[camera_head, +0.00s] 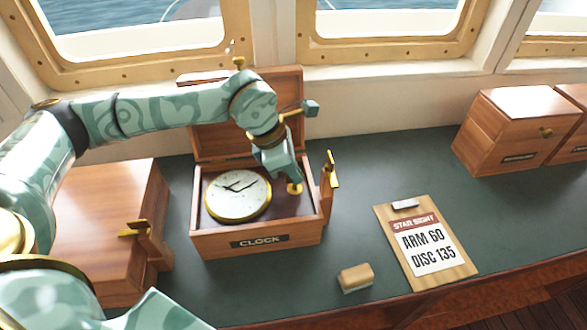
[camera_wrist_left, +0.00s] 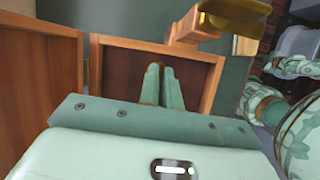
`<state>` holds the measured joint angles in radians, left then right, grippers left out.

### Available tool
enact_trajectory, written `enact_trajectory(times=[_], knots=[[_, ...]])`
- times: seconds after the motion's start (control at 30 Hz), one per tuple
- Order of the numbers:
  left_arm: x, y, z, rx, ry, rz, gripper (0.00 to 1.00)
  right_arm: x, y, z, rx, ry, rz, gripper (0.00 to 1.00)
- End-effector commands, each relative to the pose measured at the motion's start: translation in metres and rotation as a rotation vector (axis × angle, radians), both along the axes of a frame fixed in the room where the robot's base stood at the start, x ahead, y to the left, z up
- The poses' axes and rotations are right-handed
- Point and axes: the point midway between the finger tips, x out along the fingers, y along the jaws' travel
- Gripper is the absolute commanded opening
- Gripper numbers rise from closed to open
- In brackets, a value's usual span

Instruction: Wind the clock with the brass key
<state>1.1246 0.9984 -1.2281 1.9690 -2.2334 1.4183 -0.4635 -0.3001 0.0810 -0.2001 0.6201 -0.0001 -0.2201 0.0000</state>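The clock (camera_head: 238,195) has a round white face and a brass rim. It lies face up in the left part of an open wooden box (camera_head: 215,246) labelled CLOCK, its lid raised at the back. My left gripper (camera_head: 294,180) reaches down into the right part of the box, beside the clock. Its fingers (camera_wrist_left: 160,85) look closed together in the left wrist view. A small brass piece (camera_head: 295,189), which looks like the key, shows at the fingertips; the fingers hide most of it. I cannot tell whether it touches anything below. My right gripper is not in view.
A wooden post with a brass piece (camera_head: 332,169) stands at the box's right side; another (camera_head: 135,229) is by the left wooden box (camera_head: 95,205). A clipboard (camera_head: 425,247) and small block (camera_head: 355,277) lie right. Wooden boxes (camera_head: 510,130) stand at far right. The middle-right desk is clear.

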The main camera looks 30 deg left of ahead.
Motion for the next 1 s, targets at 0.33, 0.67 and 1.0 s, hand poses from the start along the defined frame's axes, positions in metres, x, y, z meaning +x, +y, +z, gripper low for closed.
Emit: enact_trajectory(times=[0.33, 0.67, 1.0], knots=[[0.001, 0.0, 0.001, 0.0, -0.003, -0.001, 0.27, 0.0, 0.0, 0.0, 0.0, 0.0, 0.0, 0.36], [-0.002, 0.005, 0.014, 0.001, -0.004, 0.001, 0.27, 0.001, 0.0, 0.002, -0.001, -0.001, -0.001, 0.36], [-0.02, 0.032, 0.095, 0.0, -0.007, 0.0, 0.27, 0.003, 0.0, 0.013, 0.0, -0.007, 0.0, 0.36]])
